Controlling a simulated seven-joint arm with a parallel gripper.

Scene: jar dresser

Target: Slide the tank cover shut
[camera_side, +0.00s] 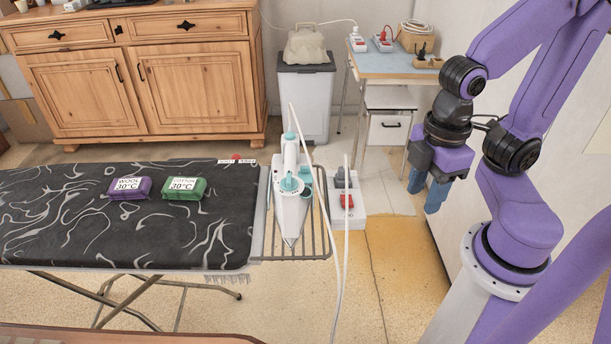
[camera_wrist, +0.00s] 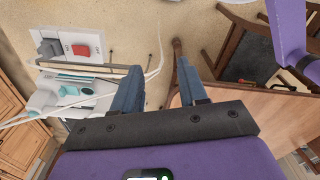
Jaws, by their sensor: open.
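The white and teal iron (camera_side: 290,215) rests on the wire rack (camera_side: 268,240) at the right end of the ironing board. A teal round part (camera_side: 291,184) shows on its upper side. I cannot make out which part is the tank cover or how far it is open. The iron also shows at the left of the wrist view (camera_wrist: 50,98), partly cut by thin white cords. My gripper (camera_side: 427,190) is open and empty, pointing down, well to the right of the iron. Its two blue fingers stand apart in the wrist view (camera_wrist: 158,70).
A white switch box (camera_side: 346,208) with a red switch stands beside the rack, between iron and gripper. A white cord (camera_side: 341,250) hangs in front. Purple (camera_side: 130,187) and green (camera_side: 185,188) labelled blocks lie on the black patterned ironing board (camera_side: 100,235). Floor below my gripper is clear.

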